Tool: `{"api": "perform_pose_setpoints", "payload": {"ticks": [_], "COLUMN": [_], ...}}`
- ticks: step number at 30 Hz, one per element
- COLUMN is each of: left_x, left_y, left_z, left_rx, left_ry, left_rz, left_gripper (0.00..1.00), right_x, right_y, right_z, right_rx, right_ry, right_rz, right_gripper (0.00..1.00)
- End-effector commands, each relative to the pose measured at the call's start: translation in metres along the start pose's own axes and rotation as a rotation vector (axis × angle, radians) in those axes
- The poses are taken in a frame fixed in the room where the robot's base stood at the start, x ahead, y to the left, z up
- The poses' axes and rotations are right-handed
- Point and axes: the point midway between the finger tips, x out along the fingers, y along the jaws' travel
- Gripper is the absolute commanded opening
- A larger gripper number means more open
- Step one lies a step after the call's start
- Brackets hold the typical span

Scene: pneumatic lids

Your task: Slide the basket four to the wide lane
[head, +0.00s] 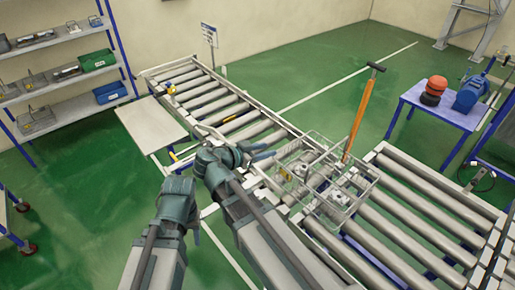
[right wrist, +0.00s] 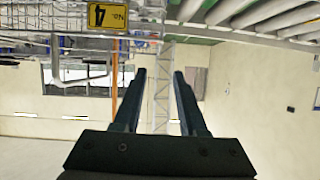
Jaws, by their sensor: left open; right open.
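The wire basket (head: 345,208) holds several metal parts and sits between the left roller lane (head: 213,103) and the wider right roller lane (head: 415,207), seeming to overlap both. In the right wrist view, which is upside down, a yellow plate marked No. 4 (right wrist: 108,16) hangs by wire mesh at the top left. My right gripper (head: 265,152) is at the basket's left side; whether it touches is unclear. Its two fingers (right wrist: 157,75) stand apart with nothing between them. My left gripper (head: 177,190) is lower left, away from the basket, its fingers mostly hidden.
An orange pole with a black T-handle (head: 359,110) stands just behind the basket. A blue table (head: 440,108) with red and blue items is at the right. A pale side table (head: 152,125) adjoins the left lane. Shelves (head: 60,85) stand at the left.

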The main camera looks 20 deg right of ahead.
Motion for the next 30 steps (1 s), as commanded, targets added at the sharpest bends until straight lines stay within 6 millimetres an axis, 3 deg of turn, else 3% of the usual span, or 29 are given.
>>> {"api": "perform_pose_setpoints", "payload": {"ticks": [10, 14, 30], "left_x": [0.001, 0.005, 0.043], "left_y": [0.0, 0.001, 0.004], "left_z": [0.0, 0.0, -0.003], "left_rx": [0.0, 0.0, -0.001], "left_ry": [0.0, 0.0, 0.0], "left_rz": [0.0, 0.0, 0.0], "left_gripper": [0.47, 0.47, 0.47], "right_x": [0.001, 0.011, 0.106], "right_y": [0.0, 0.0, 0.0], "right_z": [0.0, 0.001, 0.003], "right_rx": [0.002, 0.002, 0.002], "right_ry": [0.001, 0.001, 0.0], "right_rz": [0.0, 0.002, 0.003], "right_gripper": [0.41, 0.41, 0.41]}}
